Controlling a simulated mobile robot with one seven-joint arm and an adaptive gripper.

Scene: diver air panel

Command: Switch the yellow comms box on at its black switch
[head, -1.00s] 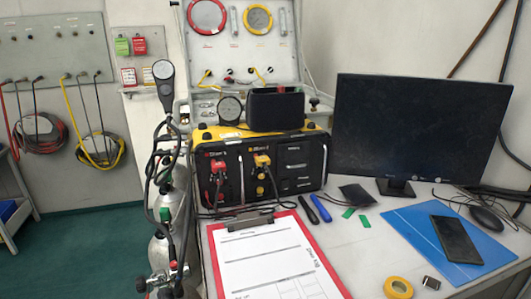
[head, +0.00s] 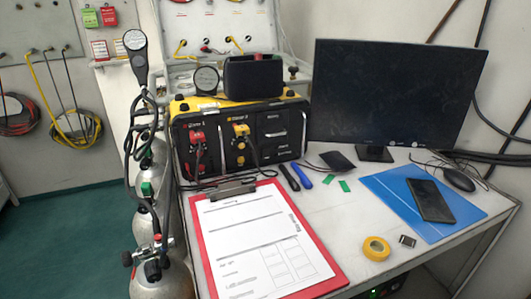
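The yellow comms box (head: 181,106) stands at the back left of the grey table, with a black front panel facing me. A red plug (head: 197,137) and a yellow plug (head: 241,130) with dark cables sit in its front. The right part of the front has a dark panel with pale markings (head: 274,127). I cannot make out the black switch or its position at this size. A black open-topped holder (head: 253,78) and a round gauge (head: 206,79) stand on top of the box. My gripper is not in view.
A red clipboard (head: 200,240) with paper lies before the box. Black and blue pens, green tags, yellow tape (head: 377,248), a blue mat (head: 385,190) with a phone, and a monitor (head: 395,95) share the table. Gas cylinders (head: 165,270) with hoses stand at its left.

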